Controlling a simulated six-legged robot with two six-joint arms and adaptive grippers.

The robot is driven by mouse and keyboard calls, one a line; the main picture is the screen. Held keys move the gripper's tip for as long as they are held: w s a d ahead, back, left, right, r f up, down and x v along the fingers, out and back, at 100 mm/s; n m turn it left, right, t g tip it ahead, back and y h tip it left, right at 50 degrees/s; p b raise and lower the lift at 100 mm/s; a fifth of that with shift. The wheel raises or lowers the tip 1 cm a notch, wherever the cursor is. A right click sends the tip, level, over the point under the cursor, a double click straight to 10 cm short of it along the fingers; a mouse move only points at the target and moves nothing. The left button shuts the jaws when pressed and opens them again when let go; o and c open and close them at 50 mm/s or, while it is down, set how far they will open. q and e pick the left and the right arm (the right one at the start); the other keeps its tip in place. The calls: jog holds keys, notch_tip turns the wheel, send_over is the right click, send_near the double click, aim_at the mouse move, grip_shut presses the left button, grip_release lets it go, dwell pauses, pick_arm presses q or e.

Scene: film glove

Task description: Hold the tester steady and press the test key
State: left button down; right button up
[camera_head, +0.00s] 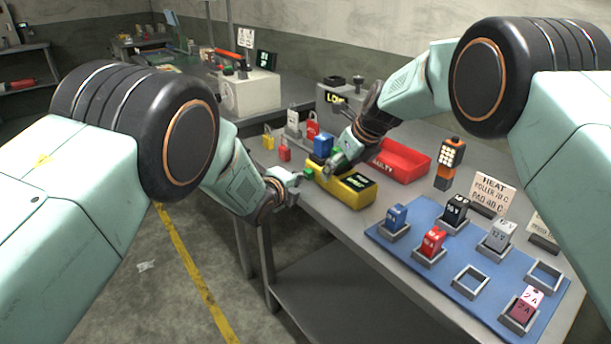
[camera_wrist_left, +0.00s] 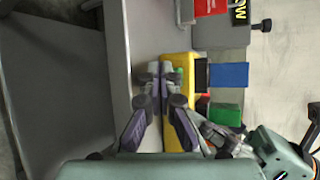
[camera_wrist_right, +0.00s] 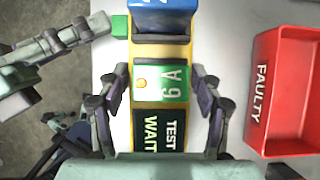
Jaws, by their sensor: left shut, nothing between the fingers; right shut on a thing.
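The yellow tester (camera_head: 345,190) lies near the bench's front edge, with a dark screen (camera_wrist_right: 165,130) reading "TEST WAIT". A blue block (camera_head: 323,144) stands in its far end. A green labelled piece (camera_wrist_right: 163,85) is between the blue block and the screen. The green test key (camera_wrist_right: 120,25) sticks out of the tester's left side. My right gripper (camera_wrist_right: 160,75) is shut on the tester, one finger on each side. My left gripper (camera_head: 296,176) is shut and empty, its fingertips close beside the key; it also shows in the left wrist view (camera_wrist_left: 160,70). Contact with the key is unclear.
A red tray (camera_head: 402,160) marked FAULTY lies right of the tester. A blue mat (camera_head: 450,275) holds several coloured blocks in sockets. An orange handheld device (camera_head: 449,160) stands behind it. A small red padlock (camera_head: 285,154) and yellow padlock (camera_head: 268,142) are left of the tester.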

pick_arm(q)
jog(key=shift+w+d, duration=0.2)
jog(key=shift+d, duration=0.15)
dwell(0.4)
jog(key=shift+a, duration=0.1)
dwell(0.3)
jog(key=shift+s+a, duration=0.5)
jog(key=shift+a, duration=0.1)
jog(key=shift+a, duration=0.1)
jog(key=shift+s+a, duration=0.7)
jog(key=shift+a, duration=0.3)
jog(key=shift+s+a, duration=0.7)
jog(key=shift+a, duration=0.3)
pick_arm(e)
jog(key=o, duration=1.7)
